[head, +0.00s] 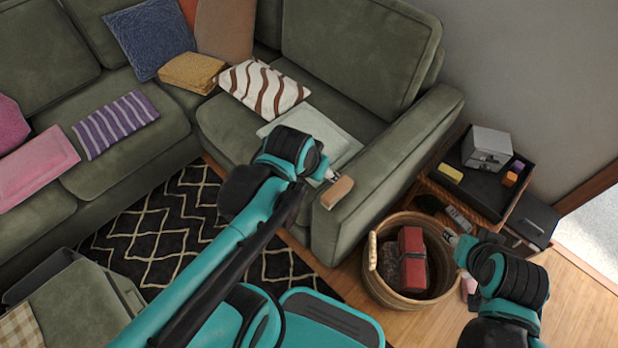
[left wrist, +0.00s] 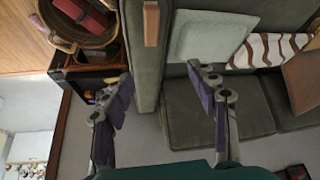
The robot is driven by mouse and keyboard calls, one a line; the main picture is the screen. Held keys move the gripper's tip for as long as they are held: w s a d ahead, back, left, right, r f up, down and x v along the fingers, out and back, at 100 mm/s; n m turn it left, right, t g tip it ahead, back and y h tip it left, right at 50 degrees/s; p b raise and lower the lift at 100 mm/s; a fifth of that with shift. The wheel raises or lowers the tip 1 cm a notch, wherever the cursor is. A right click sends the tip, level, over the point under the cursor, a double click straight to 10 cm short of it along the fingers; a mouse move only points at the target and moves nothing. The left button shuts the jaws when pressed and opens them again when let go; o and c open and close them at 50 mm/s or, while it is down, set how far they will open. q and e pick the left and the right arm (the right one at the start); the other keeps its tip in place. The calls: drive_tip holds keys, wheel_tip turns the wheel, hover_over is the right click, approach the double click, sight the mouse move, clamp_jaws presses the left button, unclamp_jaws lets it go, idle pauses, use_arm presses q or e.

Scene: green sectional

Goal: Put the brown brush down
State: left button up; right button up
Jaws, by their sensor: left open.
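The brown brush (head: 337,192) lies on the front end of the green sofa's armrest (head: 390,165). In the left wrist view the brush (left wrist: 151,24) shows on the armrest near the top, ahead of the fingers. My left gripper (head: 329,175) is beside the brush in the head view.
The wicker basket (head: 372,266) on the floor holds red items. A low side table (head: 474,196) with a grey box (head: 487,148) stands right of the sofa. A pale green cushion (head: 345,143) and a brown-striped cushion (head: 262,87) lie on the seat. The armrest's rear part is clear.

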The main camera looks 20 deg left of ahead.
use_arm(q)
drive_tip(key=shift+n+t, duration=0.5)
drive_tip(key=shift+t, duration=0.2)
drive_tip(key=s, duration=0.2)
drive_tip(key=s+r, duration=0.1)
drive_tip(key=s, duration=0.1)
drive_tip(key=shift+s+a+r, duration=0.15)
drive_tip(key=shift+a, duration=0.05)
drive_tip(key=shift+o, duration=0.6)
